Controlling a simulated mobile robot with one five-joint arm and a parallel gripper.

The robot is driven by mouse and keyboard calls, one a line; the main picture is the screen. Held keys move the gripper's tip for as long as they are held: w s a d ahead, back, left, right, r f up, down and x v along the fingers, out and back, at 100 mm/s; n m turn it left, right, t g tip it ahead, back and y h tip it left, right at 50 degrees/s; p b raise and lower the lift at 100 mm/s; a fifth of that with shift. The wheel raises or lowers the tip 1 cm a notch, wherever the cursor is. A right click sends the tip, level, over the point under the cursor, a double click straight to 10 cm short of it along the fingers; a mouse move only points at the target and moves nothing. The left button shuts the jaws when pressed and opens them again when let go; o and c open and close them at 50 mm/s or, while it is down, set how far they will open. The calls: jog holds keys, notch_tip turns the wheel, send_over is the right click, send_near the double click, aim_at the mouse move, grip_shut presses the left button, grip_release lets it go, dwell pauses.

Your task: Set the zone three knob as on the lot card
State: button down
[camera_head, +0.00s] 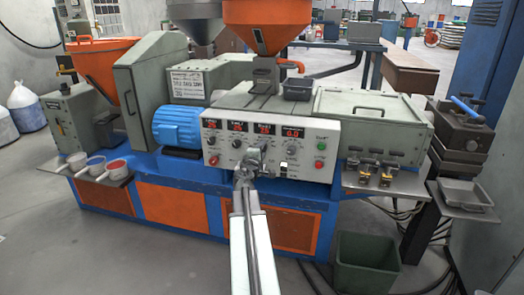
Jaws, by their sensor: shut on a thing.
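The pale control panel (320,160) on the front of the blue and orange machine carries several red displays in a row, with dark knobs below. My gripper (262,148) is at the panel below the third display (264,128) from the left. It is shut on a knob there, which the fingers mostly hide; its setting cannot be read. A neighbouring knob (237,143) shows to the left and another (291,151) to the right. A white card (187,82) with dark print stands on the machine at upper left; its small text is too blurred to read surely.
A red button (213,161) is at the panel's lower left. A blue motor (178,125) juts out left of the panel. Brass fittings (375,172) sit on a shelf to the right. A green bin (366,263) stands on the floor at lower right.

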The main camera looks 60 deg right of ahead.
jog(key=shift+s+m, duration=0.15)
jog(key=shift+m, duration=3.85)
jog(key=c, duration=1)
grip_release()
jog(key=shift+t, duration=0.3)
jog(key=v, duration=0.7)
jog(key=shift+a, duration=0.4)
